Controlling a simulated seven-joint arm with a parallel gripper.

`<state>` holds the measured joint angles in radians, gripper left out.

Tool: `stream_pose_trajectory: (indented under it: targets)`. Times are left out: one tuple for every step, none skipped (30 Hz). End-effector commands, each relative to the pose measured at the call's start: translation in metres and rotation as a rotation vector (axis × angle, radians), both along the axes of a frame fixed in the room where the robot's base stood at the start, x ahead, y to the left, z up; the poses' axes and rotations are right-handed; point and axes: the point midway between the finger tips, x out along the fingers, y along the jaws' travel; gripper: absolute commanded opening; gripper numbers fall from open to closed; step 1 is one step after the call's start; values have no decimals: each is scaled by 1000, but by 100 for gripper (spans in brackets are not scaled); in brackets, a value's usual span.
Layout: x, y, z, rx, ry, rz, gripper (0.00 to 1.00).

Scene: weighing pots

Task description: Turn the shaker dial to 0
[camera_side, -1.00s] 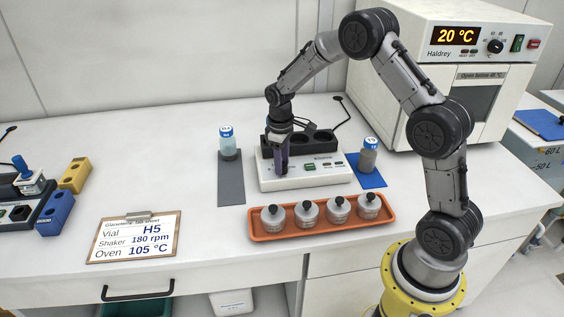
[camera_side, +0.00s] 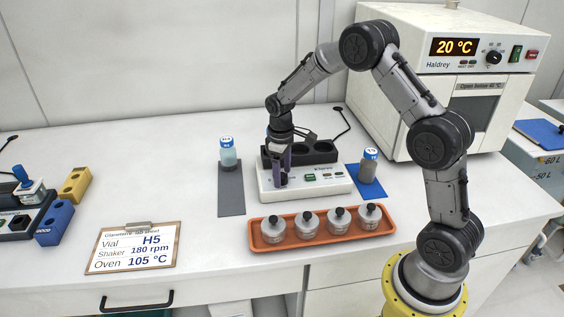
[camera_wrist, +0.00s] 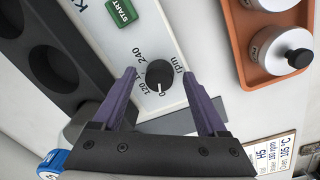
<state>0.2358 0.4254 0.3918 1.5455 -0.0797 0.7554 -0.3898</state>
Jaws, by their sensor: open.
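The shaker is a white box (camera_side: 325,190) with dark round wells on top, on the bench in the side view. In the wrist view its black dial (camera_wrist: 159,74) sits on the white panel (camera_wrist: 171,38), with 240, 120, 0 and rpm printed around it. The dial's short white mark points down in the picture, close to the 0. My gripper (camera_wrist: 159,73) is open, with one purple finger on each side of the dial. Whether the fingers touch it I cannot tell. In the side view my gripper (camera_side: 281,182) hides the dial at the shaker's left end.
An orange tray (camera_side: 288,246) with several lidded pots lies in front of the shaker. A blue-capped vial (camera_side: 228,155) stands on a grey mat to the left, another (camera_side: 368,166) on a blue mat to the right. A clipboard (camera_side: 135,248) reads Shaker 180 rpm.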

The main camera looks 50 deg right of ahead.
Motion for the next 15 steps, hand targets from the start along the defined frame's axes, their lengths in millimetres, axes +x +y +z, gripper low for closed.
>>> stream_pose_trajectory:
  targets:
    - [1, 0, 5, 0, -3, 0, 75]
    - [1, 0, 8, -1, -4, 0, 75]
    - [1, 1, 13, -1, -5, 0, 75]
    - [1, 1, 18, -1, -5, 0, 75]
    - [1, 1, 23, -1, -5, 0, 75]
    - [1, 2, 31, -1, -7, 0, 75]
    - [1, 2, 38, -2, -6, 0, 75]
    - [1, 2, 44, -1, -7, 0, 75]
    - [1, 3, 54, -1, -7, 0, 75]
    - [0, 3, 60, -2, -6, 0, 75]
    - [1, 4, 67, -2, -8, 0, 75]
    - [1, 4, 76, -2, -8, 0, 75]
    - [0, 5, 82, -2, -8, 0, 75]
    - [0, 5, 89, -1, -7, 0, 75]
    - [0, 5, 96, -2, -6, 0, 75]
